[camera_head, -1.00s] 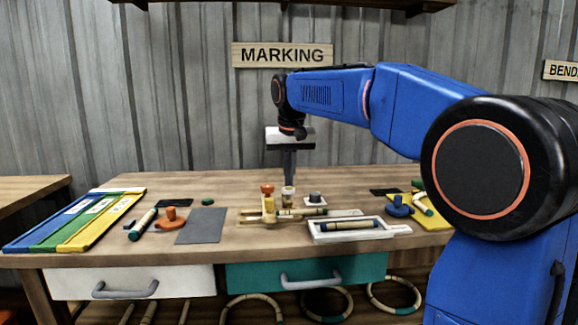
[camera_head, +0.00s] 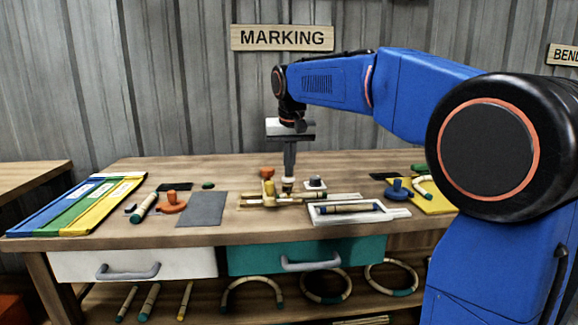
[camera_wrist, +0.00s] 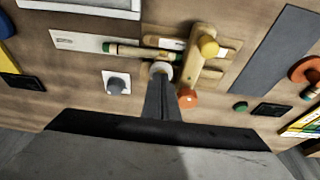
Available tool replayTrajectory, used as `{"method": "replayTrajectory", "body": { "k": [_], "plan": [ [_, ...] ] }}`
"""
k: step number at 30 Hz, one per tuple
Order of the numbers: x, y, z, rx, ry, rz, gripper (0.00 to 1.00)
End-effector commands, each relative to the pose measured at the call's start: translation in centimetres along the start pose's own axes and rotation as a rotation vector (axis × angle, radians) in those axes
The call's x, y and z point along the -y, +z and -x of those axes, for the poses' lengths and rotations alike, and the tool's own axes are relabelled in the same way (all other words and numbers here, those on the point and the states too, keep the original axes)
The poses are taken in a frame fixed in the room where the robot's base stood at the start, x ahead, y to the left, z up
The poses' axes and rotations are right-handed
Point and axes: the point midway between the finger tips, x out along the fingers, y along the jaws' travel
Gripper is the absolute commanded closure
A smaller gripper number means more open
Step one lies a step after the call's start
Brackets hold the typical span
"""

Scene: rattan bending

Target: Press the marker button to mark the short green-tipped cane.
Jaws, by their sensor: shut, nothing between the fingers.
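My gripper (camera_head: 289,176) is shut and empty, pointing straight down over the marking jig (camera_head: 250,200). Its dark fingertips (camera_wrist: 161,74) are at the top of a pale round button (camera_wrist: 161,68), which also shows in the head view (camera_head: 288,184). They look in contact, but I cannot tell how far the button is pressed. A short green-tipped cane (camera_wrist: 138,50) lies in the jig beside the button, its green end to the left in the wrist view. In the head view the cane is small and partly hidden.
An orange knob (camera_wrist: 187,97) and a yellow peg (camera_wrist: 208,45) stand close to the button. A grey knob on a white plate (camera_head: 315,184) is to the right. A white tray (camera_head: 405,212) holds another cane. A grey mat (camera_head: 203,208) lies left.

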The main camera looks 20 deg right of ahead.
Motion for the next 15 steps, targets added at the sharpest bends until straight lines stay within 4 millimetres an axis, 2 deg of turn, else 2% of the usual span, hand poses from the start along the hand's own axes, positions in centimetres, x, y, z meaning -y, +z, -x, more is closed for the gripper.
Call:
{"method": "replayTrajectory", "body": {
  "k": [1,5,15],
  "plan": [
    [0.0,0.4,-0.8,0.022,0.005,0.001,1.00],
    [-0.2,0.3,0.0,0.020,0.005,0.000,1.00],
    [-0.8,-0.3,6.6,0.000,0.000,-0.001,1.00]
  ]
}}
